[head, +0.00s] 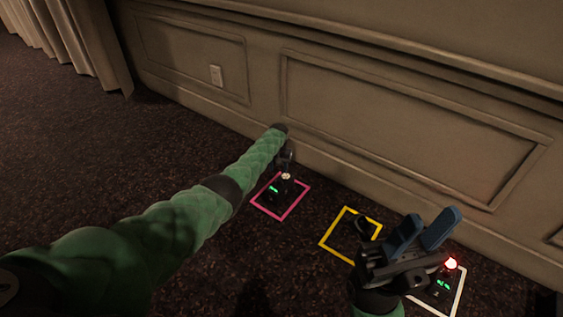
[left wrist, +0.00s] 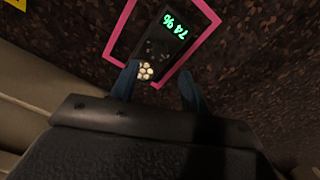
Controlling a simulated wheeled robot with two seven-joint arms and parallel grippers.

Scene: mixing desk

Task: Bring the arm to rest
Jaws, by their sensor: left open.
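My left arm reaches in from the left in the head view, and its gripper (head: 287,160) is over the pink square. In the left wrist view the two blue fingers of this gripper (left wrist: 158,82) are apart, with nothing seen held between them. A black device (left wrist: 170,38) with a green "74%" display and a pale, flower-like knob (left wrist: 146,71) lies in the pink square. The knob shows close to the left fingertip; I cannot tell if they touch. My right gripper (head: 421,231) is raised at the lower right, its blue fingers apart and empty.
The pink outline (head: 296,205), a yellow outline (head: 328,241) with a dark round object (head: 364,229), and a white outline (head: 460,287) lie along the dark speckled surface. A panelled wall (head: 400,110) stands behind.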

